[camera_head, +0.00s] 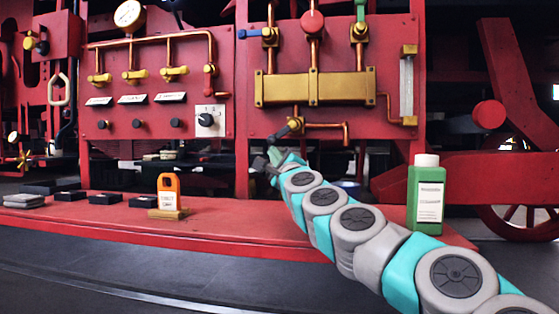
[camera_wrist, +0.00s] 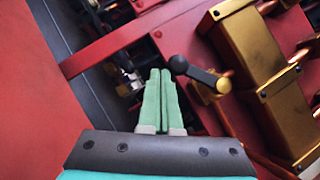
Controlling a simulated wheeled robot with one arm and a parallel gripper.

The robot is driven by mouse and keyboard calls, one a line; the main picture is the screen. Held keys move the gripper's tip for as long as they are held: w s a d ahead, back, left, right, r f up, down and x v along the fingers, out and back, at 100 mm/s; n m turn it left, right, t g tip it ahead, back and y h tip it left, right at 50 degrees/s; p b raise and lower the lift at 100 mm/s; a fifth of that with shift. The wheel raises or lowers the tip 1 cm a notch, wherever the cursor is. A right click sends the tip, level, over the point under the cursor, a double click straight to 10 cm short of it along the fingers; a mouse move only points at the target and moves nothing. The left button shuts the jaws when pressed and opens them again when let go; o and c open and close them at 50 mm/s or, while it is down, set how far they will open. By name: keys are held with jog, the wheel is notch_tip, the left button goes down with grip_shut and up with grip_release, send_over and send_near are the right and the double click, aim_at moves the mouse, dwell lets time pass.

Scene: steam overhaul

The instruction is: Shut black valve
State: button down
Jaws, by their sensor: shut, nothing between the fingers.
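The black valve's lever (camera_head: 280,135) sits low on the red panel, below the brass manifold. It slants down and left from its brass body (camera_head: 296,124). In the wrist view the black lever (camera_wrist: 195,72) ends in a round knob and joins a brass hub (camera_wrist: 223,85). My gripper (camera_head: 273,155) is just below the lever's free end in the head view. In the wrist view my gripper (camera_wrist: 160,76) has its green fingers together and empty, just left of the knob. They look slightly apart from it, though depth is hard to judge.
The brass manifold (camera_head: 315,88) and a copper pipe (camera_head: 325,126) lie close by the valve. A green bottle (camera_head: 426,195) stands right of my arm on the red ledge (camera_head: 240,225). An orange tag (camera_head: 168,190) stands left on the ledge. Other valves have blue, red and green handles.

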jog(key=shift+w+a+r+m+t+h, duration=0.25)
jog(key=shift+a+r+m, duration=0.25)
jog(key=shift+a+r, duration=0.4)
jog(key=shift+w+a+r+m+t+h, duration=0.15)
jog(key=shift+a+r+m+h, duration=0.1)
jog(key=shift+a+r+m, duration=0.55)
jog(key=shift+r+n, duration=0.2)
jog(key=shift+n, duration=0.1)
jog(key=shift+d+f+b, duration=0.1)
jog(key=shift+b, duration=0.2)
dwell(0.9)
